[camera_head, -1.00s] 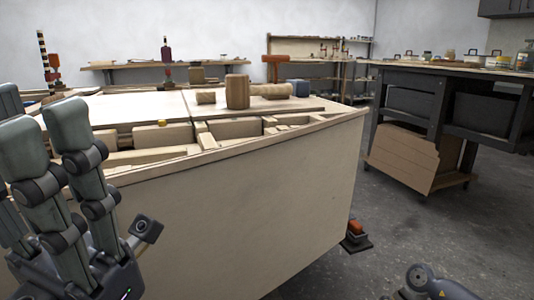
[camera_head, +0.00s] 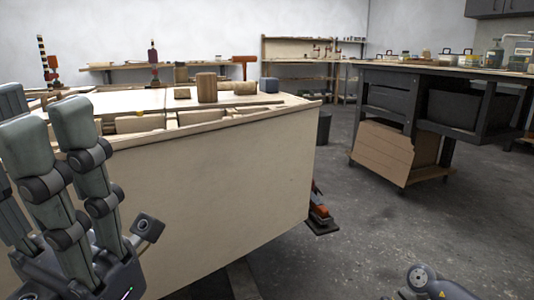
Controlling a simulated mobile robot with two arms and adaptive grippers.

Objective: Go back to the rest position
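My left gripper (camera_head: 50,130) is raised at the left edge of the head view, its grey fingers pointing up and spread apart. Nothing shows between the fingers. It stands in front of the plywood hull (camera_head: 215,185) and hides the hull's left part. My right arm shows only as a grey piece at the bottom right; its gripper is out of view.
A dark workbench (camera_head: 440,70) with a cardboard sheet (camera_head: 382,150) stands at the right. An orange-and-black clamp (camera_head: 319,213) juts at the hull's foot. Grey floor (camera_head: 380,230) is open between.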

